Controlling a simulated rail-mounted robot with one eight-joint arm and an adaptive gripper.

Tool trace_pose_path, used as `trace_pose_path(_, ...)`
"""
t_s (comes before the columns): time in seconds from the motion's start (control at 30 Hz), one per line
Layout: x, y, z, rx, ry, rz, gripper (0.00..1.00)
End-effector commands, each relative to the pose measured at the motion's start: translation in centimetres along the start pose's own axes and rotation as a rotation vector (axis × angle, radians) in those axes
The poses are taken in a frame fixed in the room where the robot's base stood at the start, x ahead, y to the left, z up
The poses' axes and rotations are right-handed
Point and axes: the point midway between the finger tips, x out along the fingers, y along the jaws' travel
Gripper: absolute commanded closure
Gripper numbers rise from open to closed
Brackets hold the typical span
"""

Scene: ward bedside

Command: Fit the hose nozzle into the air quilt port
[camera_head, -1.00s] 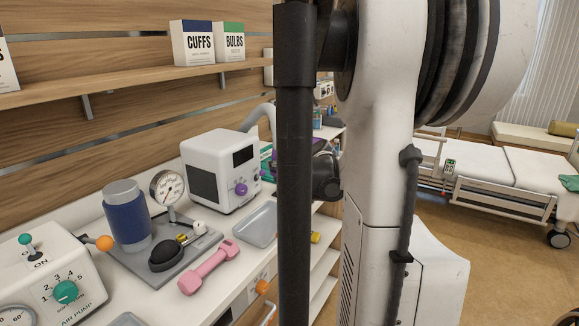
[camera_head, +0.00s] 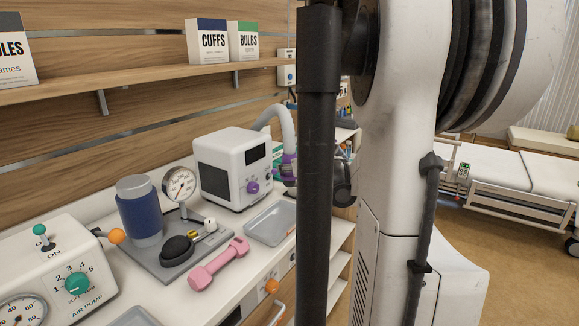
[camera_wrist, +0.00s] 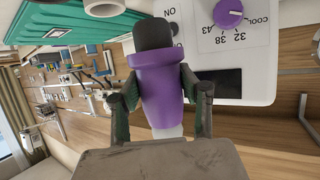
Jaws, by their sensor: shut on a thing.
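In the wrist view my gripper (camera_wrist: 160,92) is shut on the purple hose nozzle (camera_wrist: 163,100), with one finger on each side. A dark section (camera_wrist: 154,33) sits above its purple collar, and a pale end shows below, partly hidden by my gripper's body. In the head view the grey hose (camera_head: 287,125) arches behind the white warmer box (camera_head: 222,180), and the purple nozzle (camera_head: 289,168) shows beside the box. My gripper is mostly hidden there behind my arm. I cannot make out the air quilt port in either view.
The counter holds an air pump (camera_head: 62,268), a gauge stand with a blue cylinder (camera_head: 142,215), a pink dumbbell (camera_head: 218,264) and a grey tray (camera_head: 270,223). A shelf with boxes runs above. A bed (camera_head: 510,185) stands at right beyond open floor.

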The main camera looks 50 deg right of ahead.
Motion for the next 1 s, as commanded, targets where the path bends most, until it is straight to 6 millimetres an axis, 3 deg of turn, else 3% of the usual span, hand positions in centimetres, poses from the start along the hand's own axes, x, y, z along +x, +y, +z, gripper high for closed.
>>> trace_pose_path(0.43, 0.8, 0.0, 2.0, 0.0, 0.0, 0.0, 0.9)
trace_pose_path(1.0, 2.7, 2.0, 1.2, 0.0, 0.0, 0.001, 0.9)
